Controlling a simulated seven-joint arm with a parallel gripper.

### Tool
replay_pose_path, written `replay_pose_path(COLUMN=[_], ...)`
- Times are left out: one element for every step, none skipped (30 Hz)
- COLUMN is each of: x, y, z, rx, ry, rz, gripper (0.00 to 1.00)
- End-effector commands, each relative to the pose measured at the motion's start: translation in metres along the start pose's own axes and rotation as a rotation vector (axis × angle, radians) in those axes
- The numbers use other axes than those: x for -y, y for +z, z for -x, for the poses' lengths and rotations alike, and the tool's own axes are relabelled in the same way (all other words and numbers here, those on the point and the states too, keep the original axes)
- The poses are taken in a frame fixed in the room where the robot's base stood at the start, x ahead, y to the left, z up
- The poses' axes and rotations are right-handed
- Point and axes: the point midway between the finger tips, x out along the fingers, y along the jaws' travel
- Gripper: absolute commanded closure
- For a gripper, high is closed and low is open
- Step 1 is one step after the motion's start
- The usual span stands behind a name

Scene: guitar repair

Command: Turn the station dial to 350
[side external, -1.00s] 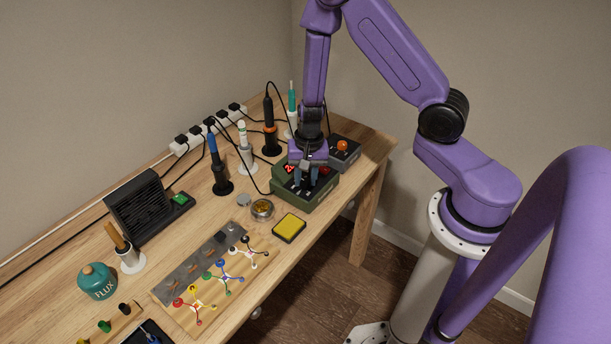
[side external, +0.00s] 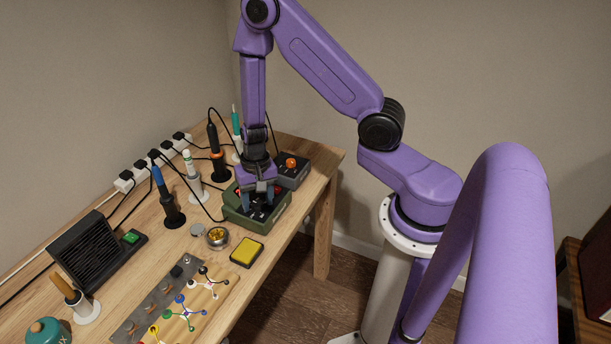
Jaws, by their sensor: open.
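The dark green station (side external: 274,217) sits near the right end of the wooden bench, with red on its top face. My gripper (side external: 258,206) points straight down over the station's top, its two dark fingers apart and low, close to the front part of that face. The dial cannot be made out; the fingers and palm cover much of the top. I cannot tell whether the fingers touch it, and its reading is not legible.
A grey box with an orange knob (side external: 291,163) stands right behind the station. Upright irons, one blue-handled (side external: 158,180), stand to the left with cables. A yellow sponge (side external: 247,251) and a brass-wool tin (side external: 217,237) lie in front. Bare bench shows along the right edge.

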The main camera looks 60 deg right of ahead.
Motion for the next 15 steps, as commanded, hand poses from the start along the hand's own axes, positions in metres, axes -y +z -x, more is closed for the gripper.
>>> replay_pose_path(x=[0.0001, 0.0001, 0.0002, 0.0003, 0.0004, 0.0005, 0.0005, 0.0005, 0.0005, 0.0005, 0.0006, 0.0007, 0.0008, 0.0008, 0.0008], y=[-0.0003, -0.0004, -0.0003, -0.0003, -0.0003, -0.0005, -0.0007, -0.0010, -0.0011, -0.0012, -0.0013, -0.0015, -0.0016, -0.0017, -0.0015], z=[-0.0001, -0.0001, -0.0001, -0.0001, -0.0001, -0.0001, -0.0001, -0.0001, -0.0001, -0.0001, -0.0001, -0.0001, -0.0002, -0.0002, -0.0002], rx=[0.004, 0.007, 0.011, 0.014, 0.017, 0.021, 0.023, 0.026, 0.030, 0.034, 0.037, 0.041, 0.044, 0.047, 0.053], ry=[0.000, 0.000, 0.000, 0.000, 0.000, 0.000, 0.000, 0.000, 0.000, -0.001, -0.001, -0.001, -0.001, 0.000, 0.000], rz=[0.064, 0.108, 0.167, 0.215, 0.261, 0.326, 0.374, 0.425, 0.493, 0.544, 0.597, 0.670, 0.723, 0.778, 0.853], gripper=[0.44, 0.44, 0.44, 0.44, 0.44, 0.44, 0.44, 0.44, 0.44, 0.44, 0.44, 0.44, 0.44, 0.44, 0.44])
